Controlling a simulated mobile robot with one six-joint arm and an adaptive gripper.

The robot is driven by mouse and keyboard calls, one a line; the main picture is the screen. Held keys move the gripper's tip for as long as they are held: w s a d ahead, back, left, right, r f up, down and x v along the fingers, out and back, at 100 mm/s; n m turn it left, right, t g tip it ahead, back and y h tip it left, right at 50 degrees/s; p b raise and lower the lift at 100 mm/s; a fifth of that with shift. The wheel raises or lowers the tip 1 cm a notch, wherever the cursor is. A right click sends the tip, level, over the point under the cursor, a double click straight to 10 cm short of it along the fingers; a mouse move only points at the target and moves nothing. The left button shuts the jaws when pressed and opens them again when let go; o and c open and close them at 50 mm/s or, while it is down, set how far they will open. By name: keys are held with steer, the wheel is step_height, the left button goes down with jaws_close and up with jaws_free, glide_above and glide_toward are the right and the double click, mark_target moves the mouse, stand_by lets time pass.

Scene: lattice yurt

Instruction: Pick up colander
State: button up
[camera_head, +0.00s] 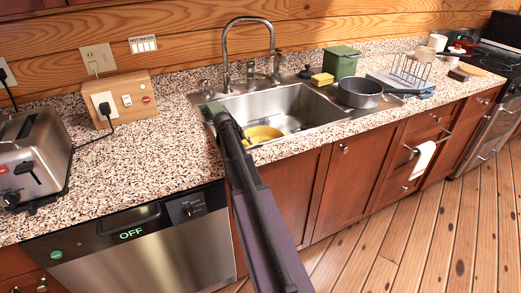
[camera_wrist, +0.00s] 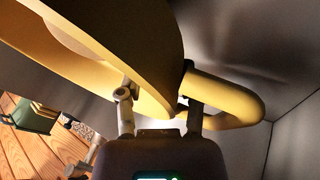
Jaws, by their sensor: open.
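The yellow colander (camera_head: 263,133) sits in the steel sink, partly hidden by my arm and the sink's front edge. In the wrist view the colander (camera_wrist: 140,35) fills the upper left, close to the camera, with its looped handle (camera_wrist: 245,105) on the right. My gripper (camera_wrist: 158,100) is open, its two fingers apart. Its right fingertip overlaps the base of the handle in the picture and the left one overlaps the bowl's rim; I cannot tell whether they touch. In the head view my arm reaches over the counter to the sink; the gripper itself cannot be made out there.
The sink (camera_head: 290,101) walls surround the colander closely, with a tall faucet (camera_head: 248,22) behind. A grey pot (camera_head: 359,92), green canister (camera_head: 341,62) and yellow sponge (camera_head: 322,79) stand right of the sink.

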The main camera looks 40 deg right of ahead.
jaws_close()
steer(key=shift+r, duration=0.15)
stand_by(0.4)
step_height(320, 180, up, 10)
steer(key=p, duration=1)
stand_by(0.6)
